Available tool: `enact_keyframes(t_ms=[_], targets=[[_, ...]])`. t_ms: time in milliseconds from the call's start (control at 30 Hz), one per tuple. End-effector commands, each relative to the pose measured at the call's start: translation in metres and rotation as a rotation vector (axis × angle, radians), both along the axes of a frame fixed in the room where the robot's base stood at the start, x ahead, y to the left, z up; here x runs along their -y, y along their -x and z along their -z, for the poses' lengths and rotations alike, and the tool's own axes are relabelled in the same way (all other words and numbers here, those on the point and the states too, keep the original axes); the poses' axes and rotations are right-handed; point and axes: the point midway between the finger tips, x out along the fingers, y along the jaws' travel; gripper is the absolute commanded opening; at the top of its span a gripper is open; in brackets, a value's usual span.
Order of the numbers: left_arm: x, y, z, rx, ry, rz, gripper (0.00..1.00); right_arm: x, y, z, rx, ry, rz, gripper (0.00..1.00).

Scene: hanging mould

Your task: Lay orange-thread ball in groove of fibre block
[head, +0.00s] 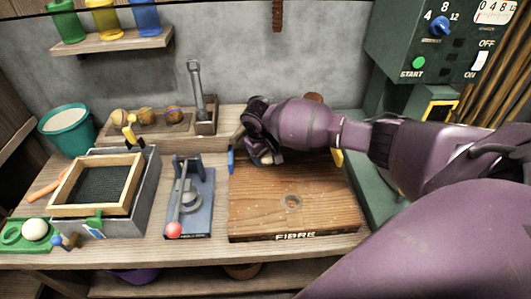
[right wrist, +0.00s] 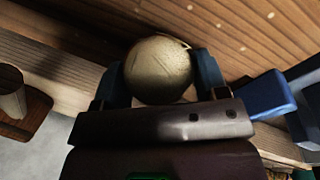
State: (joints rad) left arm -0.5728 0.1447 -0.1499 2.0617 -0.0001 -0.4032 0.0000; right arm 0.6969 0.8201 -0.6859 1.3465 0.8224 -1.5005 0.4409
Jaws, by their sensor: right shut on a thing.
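The fibre block (head: 320,190) is a wide brown wooden slab with "FIBRE" on its front edge. A small round hollow (head: 291,203) shows in its top. My right gripper (head: 264,158) is over the block's far left corner, its fingers partly hidden in the head view. In the right wrist view it is shut on a tan ball (right wrist: 158,70), held between the two dark fingers. A thin line shows near the ball's top; I cannot tell whether any thread on it is orange. My left gripper is not in view.
Several brownish balls (head: 146,115) rest in a wooden rack at the back. A blue-grey stand with a red-knobbed lever (head: 174,229) is left of the block. A framed mesh tray (head: 134,203) is further left. A green machine (head: 400,60) stands at the back right.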

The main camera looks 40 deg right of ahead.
Motion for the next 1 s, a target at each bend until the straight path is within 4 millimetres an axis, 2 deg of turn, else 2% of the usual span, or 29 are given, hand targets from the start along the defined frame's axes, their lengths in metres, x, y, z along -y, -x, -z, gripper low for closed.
enact_keyframes(t_ms=[67,100,300,667,1000], targets=[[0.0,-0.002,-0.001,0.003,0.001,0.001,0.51,0.0,0.0,0.0,0.0,0.0,0.0,0.4],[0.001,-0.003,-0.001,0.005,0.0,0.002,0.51,0.0,0.0,0.0,0.0,0.0,0.0,0.68],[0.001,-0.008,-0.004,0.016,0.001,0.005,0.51,0.0,0.0,0.0,-0.001,0.0,0.0,0.97],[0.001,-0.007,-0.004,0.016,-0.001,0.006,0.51,0.0,0.0,0.001,-0.002,0.0,0.0,0.97],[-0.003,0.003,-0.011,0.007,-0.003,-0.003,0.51,-0.011,0.0,-0.059,0.006,-0.001,-0.002,0.97]])
